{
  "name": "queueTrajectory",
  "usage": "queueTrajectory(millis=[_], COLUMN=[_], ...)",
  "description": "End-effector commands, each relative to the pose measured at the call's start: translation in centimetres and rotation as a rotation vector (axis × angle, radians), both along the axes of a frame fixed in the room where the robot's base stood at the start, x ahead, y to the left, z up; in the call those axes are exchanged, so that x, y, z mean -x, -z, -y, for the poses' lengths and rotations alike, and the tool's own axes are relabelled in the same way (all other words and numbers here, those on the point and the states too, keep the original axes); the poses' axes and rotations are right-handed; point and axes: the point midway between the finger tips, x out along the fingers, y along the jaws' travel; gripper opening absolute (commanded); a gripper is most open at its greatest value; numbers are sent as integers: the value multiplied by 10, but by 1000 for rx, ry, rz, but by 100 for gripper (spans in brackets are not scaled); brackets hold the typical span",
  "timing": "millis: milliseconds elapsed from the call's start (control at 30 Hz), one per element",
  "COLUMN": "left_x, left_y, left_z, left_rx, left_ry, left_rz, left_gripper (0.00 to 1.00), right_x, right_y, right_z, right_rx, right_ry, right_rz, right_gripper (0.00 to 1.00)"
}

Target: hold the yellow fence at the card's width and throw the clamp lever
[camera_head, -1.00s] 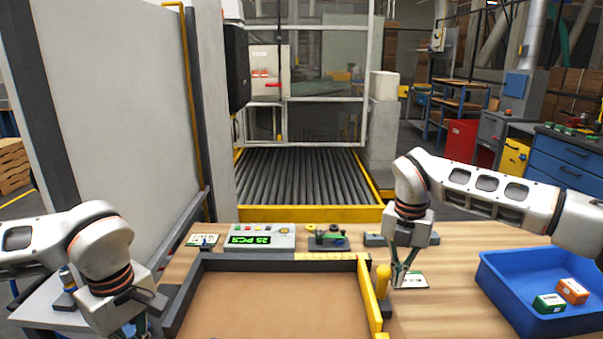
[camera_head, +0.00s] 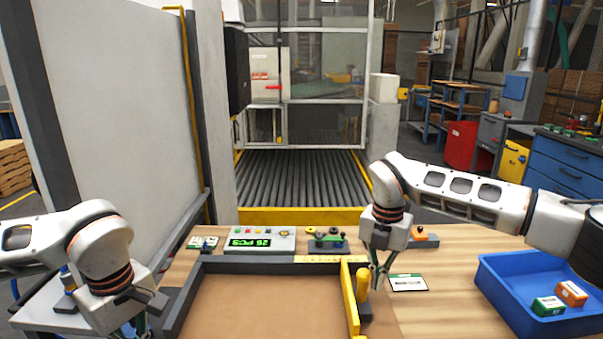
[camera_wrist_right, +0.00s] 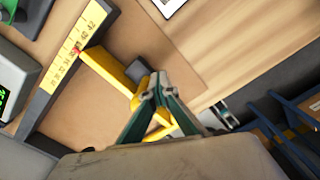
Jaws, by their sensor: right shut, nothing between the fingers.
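The yellow fence (camera_head: 349,300) stands along the right side of the brown tray; it also shows in the wrist view (camera_wrist_right: 108,70), meeting the yellow scale (camera_wrist_right: 72,52). A yellow post (camera_head: 362,283) rises beside the fence. My right gripper (camera_head: 379,288) is shut and empty, its tips just right of the post; I cannot tell whether they touch it. The card (camera_head: 408,283), white with a green band, lies flat to the right. My left gripper (camera_head: 137,333) is cut off at lower left.
A control box (camera_head: 260,240) with a green display and a small green-topped device (camera_head: 327,240) stand behind the tray's dark rim (camera_head: 240,266). A blue bin (camera_head: 500,290) with two small boxes is at right. Bare wood lies between the card and the bin.

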Motion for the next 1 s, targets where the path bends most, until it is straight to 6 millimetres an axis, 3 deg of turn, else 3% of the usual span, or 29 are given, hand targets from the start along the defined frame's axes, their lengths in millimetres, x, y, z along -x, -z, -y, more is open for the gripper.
queueTrajectory(millis=[1000], left_x=[0], left_y=[-4], left_z=[0], left_rx=[0], left_ry=[0], left_rz=[4], left_gripper=[0], right_x=[1], right_y=[0], right_z=[-48], right_rx=[-2], right_ry=[-5], right_rz=[-2], right_gripper=[0])
